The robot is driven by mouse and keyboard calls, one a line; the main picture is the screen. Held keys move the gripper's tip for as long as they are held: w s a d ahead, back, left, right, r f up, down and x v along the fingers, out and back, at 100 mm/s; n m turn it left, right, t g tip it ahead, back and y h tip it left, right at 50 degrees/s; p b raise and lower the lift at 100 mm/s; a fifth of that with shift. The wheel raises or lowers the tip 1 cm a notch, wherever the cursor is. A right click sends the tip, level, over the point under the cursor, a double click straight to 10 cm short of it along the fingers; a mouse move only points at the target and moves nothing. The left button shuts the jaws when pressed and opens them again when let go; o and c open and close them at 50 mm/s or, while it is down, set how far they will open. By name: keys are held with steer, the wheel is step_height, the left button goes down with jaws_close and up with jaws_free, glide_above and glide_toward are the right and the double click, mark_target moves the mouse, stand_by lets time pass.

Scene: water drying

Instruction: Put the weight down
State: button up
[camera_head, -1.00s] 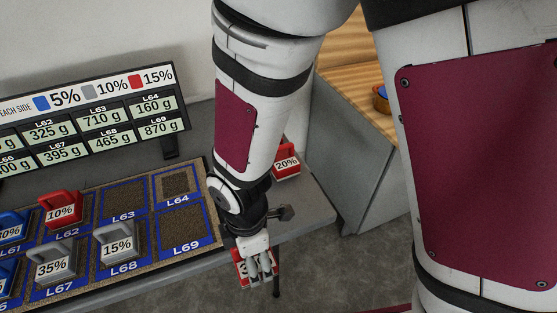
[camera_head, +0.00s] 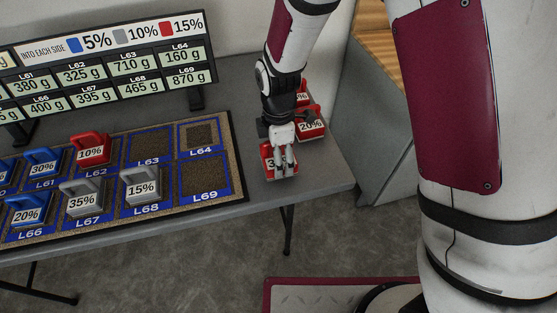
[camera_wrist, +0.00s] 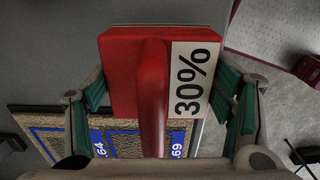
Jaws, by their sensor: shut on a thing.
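The red weight labelled 30% (camera_wrist: 120,75) fills the middle of the wrist view, its red handle running between my fingers. My gripper (camera_head: 283,150) is shut on this weight's handle. In the head view, the red weight (camera_head: 269,164) shows below my fingers, over the bare grey table strip right of the mat. My fingers hide part of its label there. I cannot tell whether its base touches the table. It looks about upright.
A red 20% weight (camera_head: 313,127) and another red weight (camera_head: 303,98), partly hidden, stand just behind. The blue-squared mat (camera_head: 238,190) holds several weights; squares L63, L64 and L69 are bare. A sign board (camera_head: 110,75) stands behind. The table's front edge (camera_head: 320,196) is close.

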steer(key=shift+f, duration=1.7)
steer(key=shift+f, duration=0.1)
steer(key=o, duration=1.7)
step_height(320, 180, up, 12)
steer(key=shift+r, duration=0.1)
